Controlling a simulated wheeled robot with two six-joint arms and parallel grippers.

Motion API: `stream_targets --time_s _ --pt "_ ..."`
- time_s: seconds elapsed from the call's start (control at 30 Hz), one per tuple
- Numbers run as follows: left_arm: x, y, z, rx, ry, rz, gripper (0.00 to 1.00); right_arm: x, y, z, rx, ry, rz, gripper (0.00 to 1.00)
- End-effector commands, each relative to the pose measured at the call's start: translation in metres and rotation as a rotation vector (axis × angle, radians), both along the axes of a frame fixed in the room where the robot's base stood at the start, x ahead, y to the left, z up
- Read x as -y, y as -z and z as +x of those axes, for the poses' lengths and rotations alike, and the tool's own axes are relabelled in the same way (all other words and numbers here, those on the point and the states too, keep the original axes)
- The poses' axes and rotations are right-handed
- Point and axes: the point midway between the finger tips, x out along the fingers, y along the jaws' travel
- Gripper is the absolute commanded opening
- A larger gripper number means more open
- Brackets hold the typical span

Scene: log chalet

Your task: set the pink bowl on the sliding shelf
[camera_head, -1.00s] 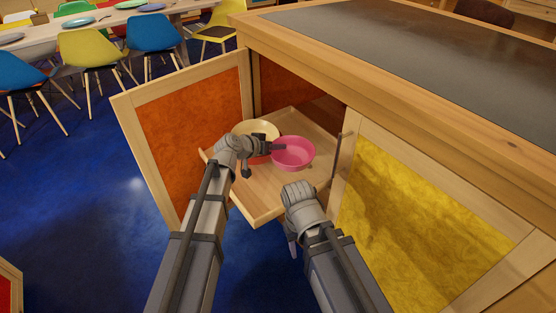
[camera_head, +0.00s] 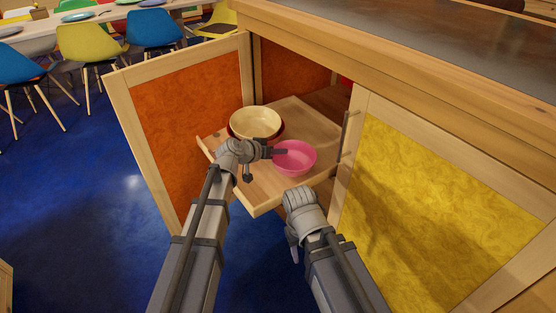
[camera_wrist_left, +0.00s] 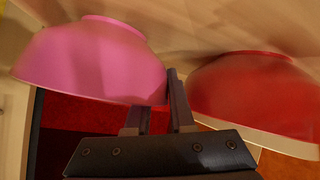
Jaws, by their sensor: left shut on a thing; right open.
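The pink bowl (camera_head: 296,160) is upright over the right part of the pulled-out wooden sliding shelf (camera_head: 262,192). My left gripper (camera_head: 277,152) is shut on its left rim. In the left wrist view, the pink bowl (camera_wrist_left: 92,62) shows at the fingers (camera_wrist_left: 160,103), with its base close to the wood. I cannot tell whether it touches the shelf. A cream bowl (camera_head: 255,121) sits in a red bowl (camera_wrist_left: 255,95) on the shelf, just beside the left gripper. My right gripper (camera_head: 294,246) is open and empty in front of the shelf, its fingers partly hidden.
An open door with an orange panel (camera_head: 190,120) stands left of the shelf. A yellow-panelled door (camera_head: 430,205) is to the right, with the dark countertop (camera_head: 420,45) above. Blue floor is clear at the left; chairs and a table stand far back.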

Motion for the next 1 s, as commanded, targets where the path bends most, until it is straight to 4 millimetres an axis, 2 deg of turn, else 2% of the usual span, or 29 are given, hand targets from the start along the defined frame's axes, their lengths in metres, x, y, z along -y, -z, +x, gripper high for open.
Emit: stream_targets --time_s 0.03,0.1,0.5,0.53,0.8,1.0 --pt "0.0 0.0135 0.0001 0.0 -0.001 -0.001 0.0 0.0 0.0137 0.0001 0.0 -0.001 0.0 0.5" --pt "0.0 0.0196 0.0001 0.0 -0.001 -0.001 0.0 0.0 0.0197 0.0002 0.001 -0.002 0.0 0.5" --pt "0.0001 0.0212 0.0 0.0 -0.001 -0.001 0.0 0.0 0.0214 0.0003 0.001 -0.003 0.0 0.5" --pt "0.0 0.0214 -0.0001 0.0 0.0 0.0 0.22 0.0 0.0214 0.0003 0.001 -0.003 0.0 0.5" --pt "0.0 0.0203 -0.0001 0.0 0.0 0.0 0.52 0.0 0.0203 0.0002 0.001 -0.003 0.0 0.5" --pt "0.0 0.0202 0.0 0.0 0.0 0.0 0.52 0.0 0.0203 0.0002 0.001 -0.003 0.0 0.5"
